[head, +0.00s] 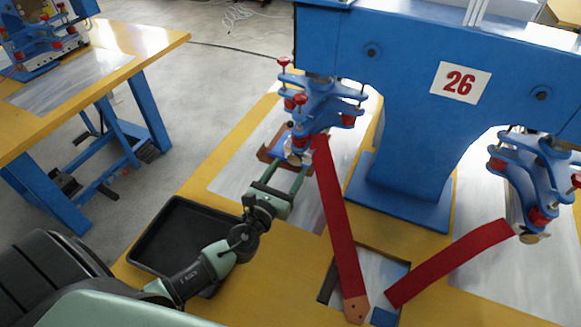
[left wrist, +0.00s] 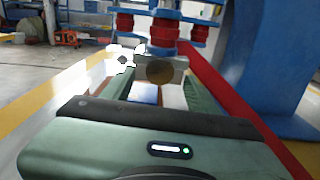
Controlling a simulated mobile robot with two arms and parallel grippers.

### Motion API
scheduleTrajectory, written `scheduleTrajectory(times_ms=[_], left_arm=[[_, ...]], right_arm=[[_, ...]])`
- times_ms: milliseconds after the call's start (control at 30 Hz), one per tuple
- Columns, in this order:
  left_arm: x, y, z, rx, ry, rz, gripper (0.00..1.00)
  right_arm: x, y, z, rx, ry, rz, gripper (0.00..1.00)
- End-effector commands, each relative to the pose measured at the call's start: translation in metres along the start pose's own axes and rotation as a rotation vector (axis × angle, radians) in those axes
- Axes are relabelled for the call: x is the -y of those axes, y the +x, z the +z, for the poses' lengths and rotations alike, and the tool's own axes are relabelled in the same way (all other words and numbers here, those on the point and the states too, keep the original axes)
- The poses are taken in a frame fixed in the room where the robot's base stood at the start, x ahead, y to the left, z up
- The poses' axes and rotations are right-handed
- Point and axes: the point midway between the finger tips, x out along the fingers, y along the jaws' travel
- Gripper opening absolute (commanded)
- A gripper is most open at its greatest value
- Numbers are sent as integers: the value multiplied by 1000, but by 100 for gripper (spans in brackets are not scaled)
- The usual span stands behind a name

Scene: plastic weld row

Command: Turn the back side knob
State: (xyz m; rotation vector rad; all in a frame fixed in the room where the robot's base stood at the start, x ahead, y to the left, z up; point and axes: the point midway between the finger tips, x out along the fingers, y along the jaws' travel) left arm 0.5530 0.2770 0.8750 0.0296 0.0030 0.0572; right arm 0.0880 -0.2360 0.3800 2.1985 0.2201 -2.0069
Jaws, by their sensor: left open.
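The back welding head (head: 318,103) is a blue bracket with red knobs on top and red pads under its arms. At its lower front is a small round knob (head: 294,158), which shows brass-coloured in the left wrist view (left wrist: 160,72). My left gripper (head: 289,167) reaches up from the lower left and is open, with its fingers pointing at this knob. In the left wrist view the knob lies ahead, between the fingertips; I cannot tell whether they touch it. A similar front welding head (head: 528,178) stands at the right. My right gripper is not in view.
A blue machine frame (head: 415,90) marked 26 stands behind on the yellow table (head: 235,150). Two red straps (head: 341,225) (head: 450,262) slope down to an opening in the table. Another yellow workbench (head: 120,50) is at far left.

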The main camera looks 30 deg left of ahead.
Motion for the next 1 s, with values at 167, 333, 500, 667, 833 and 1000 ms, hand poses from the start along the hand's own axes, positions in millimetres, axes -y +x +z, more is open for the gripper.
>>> scheduleTrajectory(times_ms=[167, 333, 500, 667, 833, 1000], left_arm=[[0, -33, -3, -4, 0, -2, 59], [0, -52, -2, -3, 0, -1, 59], [0, -58, -1, -1, 0, -1, 59], [0, -58, 0, -1, 0, -1, 59], [0, -58, -1, -1, 0, -1, 59], [0, -58, -1, -2, 0, -1, 59]], right_arm=[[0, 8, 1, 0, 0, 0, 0], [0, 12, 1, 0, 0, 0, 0], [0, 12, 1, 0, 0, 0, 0], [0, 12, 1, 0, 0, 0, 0], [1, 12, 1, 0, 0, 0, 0], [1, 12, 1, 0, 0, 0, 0]])
